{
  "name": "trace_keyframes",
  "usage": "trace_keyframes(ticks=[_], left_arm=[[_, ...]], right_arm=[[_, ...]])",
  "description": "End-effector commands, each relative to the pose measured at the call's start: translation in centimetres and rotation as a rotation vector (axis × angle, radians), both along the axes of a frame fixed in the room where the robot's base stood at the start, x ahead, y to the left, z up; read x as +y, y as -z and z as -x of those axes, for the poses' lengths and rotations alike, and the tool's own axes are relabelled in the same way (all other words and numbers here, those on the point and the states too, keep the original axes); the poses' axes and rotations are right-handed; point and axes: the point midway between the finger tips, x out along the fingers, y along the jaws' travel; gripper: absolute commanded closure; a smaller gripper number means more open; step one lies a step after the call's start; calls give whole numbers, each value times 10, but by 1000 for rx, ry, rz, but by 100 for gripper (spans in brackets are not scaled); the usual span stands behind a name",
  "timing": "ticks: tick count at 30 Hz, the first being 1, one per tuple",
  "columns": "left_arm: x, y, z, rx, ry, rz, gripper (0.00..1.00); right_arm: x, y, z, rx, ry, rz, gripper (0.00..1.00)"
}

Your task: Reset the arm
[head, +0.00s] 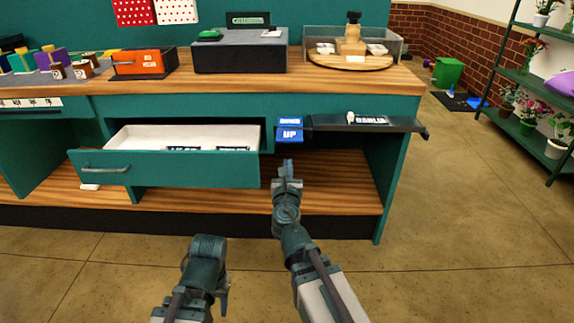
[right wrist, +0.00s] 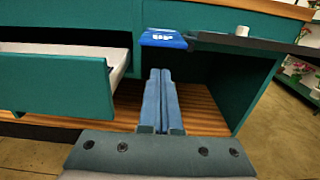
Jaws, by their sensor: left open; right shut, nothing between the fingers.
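My right arm reaches forward in the head view, and its gripper (head: 287,168) is in front of the desk, just below the blue "UP" button (head: 290,136). In the right wrist view the two blue fingers (right wrist: 162,100) lie side by side, shut with nothing between them. They point toward the open space under the desk, below the blue button (right wrist: 163,38). My left gripper (head: 224,291) is low in front of the desk, bent downward and mostly hidden by its own wrist. It is open, and nothing shows in it.
An open drawer (head: 165,169) juts out left of my right gripper. A dark shelf (head: 400,124) with a "DAHLIA" label (head: 368,119) sticks out to the right. An orange box (head: 144,63) and a wooden stand (head: 350,61) are on the desk top.

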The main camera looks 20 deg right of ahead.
Motion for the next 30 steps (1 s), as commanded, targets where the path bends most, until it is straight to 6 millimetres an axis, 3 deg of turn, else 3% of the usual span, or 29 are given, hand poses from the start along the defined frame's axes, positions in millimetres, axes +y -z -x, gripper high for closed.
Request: trace_keyframes(ticks=[5, 8, 11, 14, 18, 21, 25, 30], left_arm=[[0, 0, 0, 0, 0, 0, 53], [0, 0, 0, 0, 0, 0, 53], [0, 0, 0, 0, 0, 0, 53], [0, 0, 0, 0, 0, 0, 53], [0, 0, 0, 0, 0, 0, 53], [0, 0, 0, 0, 0, 0, 53], [0, 0, 0, 0, 0, 0, 53], [0, 0, 0, 0, 0, 0, 53]], right_arm=[[-2, 4, 2, -7, 28, -78, 100], [-8, 19, 12, -26, 121, -327, 100], [-11, 53, 32, -48, 298, -723, 100], [-1, 100, 63, -58, 544, -1132, 100], [35, 160, 118, -55, 942, -1558, 100], [64, 186, 155, -50, 1203, -1723, 100], [98, 205, 198, -47, 1501, -1824, 100], [139, 215, 252, -46, 1858, -1835, 100]])
